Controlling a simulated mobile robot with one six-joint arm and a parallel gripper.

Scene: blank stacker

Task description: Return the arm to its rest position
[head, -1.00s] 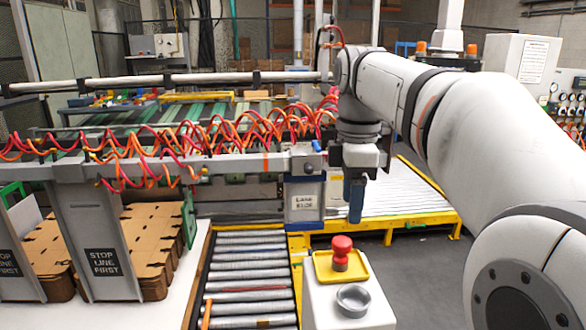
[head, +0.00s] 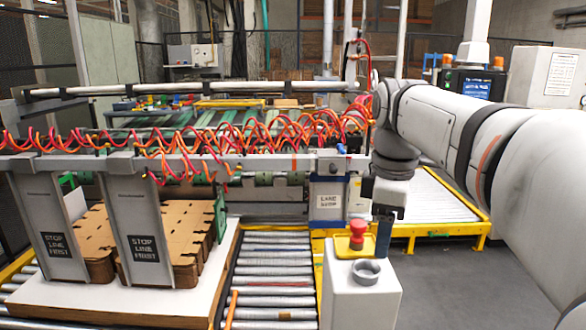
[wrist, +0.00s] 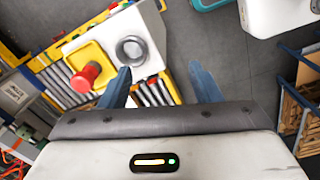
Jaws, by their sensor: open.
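My gripper (head: 383,238) hangs at the end of my white arm, fingers pointing down, just behind and right of the white pedestal. In the wrist view my gripper (wrist: 163,80) shows two blue fingers spread apart, with nothing between them but floor and part of the pedestal and rollers beyond. The arm reaches in from the right of the head view, bent down at the wrist. A red button (head: 357,230) on a yellow plate and a grey ring-shaped cup (head: 366,271) sit on top of the pedestal (head: 350,300). Both also show in the wrist view.
A roller conveyor (head: 270,285) runs left of the pedestal. Stacked brown cardboard blanks (head: 185,230) stand on a white board behind grey "STOP LINE FIRST" plates (head: 145,250). Orange coiled hoses (head: 290,130) hang along a rail. A yellow-framed roller table (head: 430,200) stands behind my gripper. Grey floor is clear at right.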

